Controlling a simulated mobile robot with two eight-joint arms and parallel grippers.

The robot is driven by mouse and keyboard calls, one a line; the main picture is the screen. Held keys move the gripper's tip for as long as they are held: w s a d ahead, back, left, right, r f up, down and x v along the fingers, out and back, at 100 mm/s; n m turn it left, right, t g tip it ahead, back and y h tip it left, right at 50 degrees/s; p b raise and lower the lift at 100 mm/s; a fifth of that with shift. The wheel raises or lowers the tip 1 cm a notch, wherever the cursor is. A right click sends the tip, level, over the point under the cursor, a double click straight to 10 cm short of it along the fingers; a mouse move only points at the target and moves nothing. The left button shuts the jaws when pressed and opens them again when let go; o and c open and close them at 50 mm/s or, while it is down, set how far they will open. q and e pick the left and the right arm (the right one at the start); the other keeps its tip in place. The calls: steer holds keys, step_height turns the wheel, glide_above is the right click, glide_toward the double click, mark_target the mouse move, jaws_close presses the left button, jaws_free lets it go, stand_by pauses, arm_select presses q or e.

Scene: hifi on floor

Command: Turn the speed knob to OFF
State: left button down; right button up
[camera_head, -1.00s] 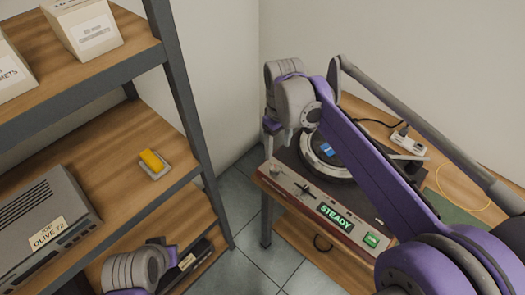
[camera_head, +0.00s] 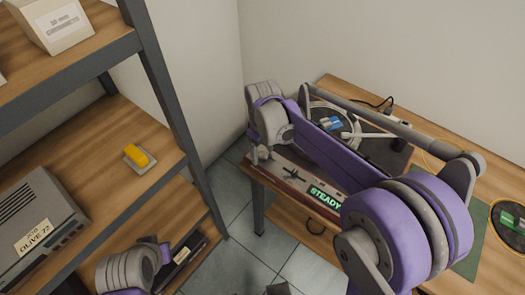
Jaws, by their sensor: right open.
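The record player (camera_head: 288,184) stands on a wooden bench, its front panel facing me. A lit green display reading STEADY (camera_head: 325,196) and a small dark lever-like control (camera_head: 292,173) show on the panel. My right arm crosses over the deck and hides much of it. My right gripper (camera_head: 258,154) is open and points down at the panel's left end. I cannot make out the speed knob, its pointer or any OFF mark, and cannot tell whether the fingers touch anything. My left wrist shows at the bottom left; its gripper is out of view.
A shelf unit (camera_head: 158,85) on the left holds boxes, a yellow block (camera_head: 136,155) on a grey base and a grey device labelled OLIVE 72 (camera_head: 38,222). A green mat (camera_head: 468,255) lies on the bench at right. Tiled floor shows between shelf and bench.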

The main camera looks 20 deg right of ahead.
jaws_close()
stand_by(0.3)
steer(key=shift+m, duration=0.3)
steer(key=m, duration=0.9)
stand_by(0.6)
jaws_free()
